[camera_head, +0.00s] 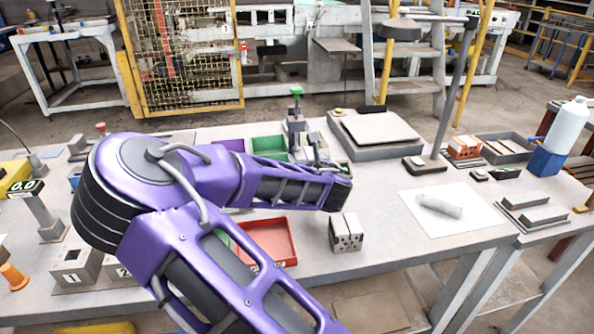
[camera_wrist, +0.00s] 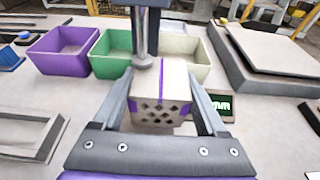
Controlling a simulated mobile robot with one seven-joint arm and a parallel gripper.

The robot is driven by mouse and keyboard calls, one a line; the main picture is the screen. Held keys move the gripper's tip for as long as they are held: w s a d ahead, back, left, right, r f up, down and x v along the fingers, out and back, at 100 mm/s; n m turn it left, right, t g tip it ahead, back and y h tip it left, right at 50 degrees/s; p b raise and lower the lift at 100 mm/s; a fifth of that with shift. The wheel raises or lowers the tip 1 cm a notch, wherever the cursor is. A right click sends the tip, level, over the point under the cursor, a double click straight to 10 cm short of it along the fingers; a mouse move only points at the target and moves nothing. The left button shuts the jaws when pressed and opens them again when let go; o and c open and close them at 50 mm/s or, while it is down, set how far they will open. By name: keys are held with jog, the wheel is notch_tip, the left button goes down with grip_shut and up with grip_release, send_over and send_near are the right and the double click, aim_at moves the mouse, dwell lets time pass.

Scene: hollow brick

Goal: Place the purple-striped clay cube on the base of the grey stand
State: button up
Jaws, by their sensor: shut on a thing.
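The purple-striped clay cube (camera_wrist: 160,82) is between the two fingers of my gripper (camera_wrist: 161,88) in the wrist view. It is pale, with purple stripes on its top and front edges and a pattern of dark holes in its front face. My gripper is shut on it. A dark grey upright with a rounded lower end, seemingly part of the grey stand (camera_wrist: 146,30), stands just behind the cube. The stand's base is hidden, so I cannot tell whether the cube touches it. In the head view my arm hides the held cube.
Purple (camera_wrist: 68,48), green (camera_wrist: 112,65) and white (camera_wrist: 200,65) bins lie behind the cube. A small display (camera_wrist: 222,106) sits right of it. A flat grey slab (camera_wrist: 275,55) is at the back right. Another holed brick (camera_head: 346,233) stands beside a red tray (camera_head: 270,243).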

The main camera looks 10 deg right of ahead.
jog(key=shift+a, duration=0.65)
jog(key=shift+a+f+b, duration=0.2)
jog(key=shift+f+b, duration=0.1)
jog(key=shift+f, duration=0.55)
jog(key=shift+a+f+b, duration=0.15)
jog(key=shift+f+b, duration=0.1)
jog(key=shift+f, duration=0.6)
jog(key=shift+f, duration=0.15)
jog(key=o, duration=1.6)
jog(key=shift+s+r, duration=0.25)
jog(key=shift+s, duration=0.05)
jog(key=p+v, duration=0.1)
jog(key=v, duration=0.2)
jog(key=p+v, duration=0.2)
jog(key=v, duration=0.1)
jog(key=p+v, duration=0.1)
jog(key=v, duration=0.2)
jog(key=shift+w+r, duration=0.1)
jog(key=shift+r, duration=0.2)
jog(key=p, duration=0.2)
jog(key=shift+a+p, duration=0.1)
jog(key=shift+p, duration=0.3)
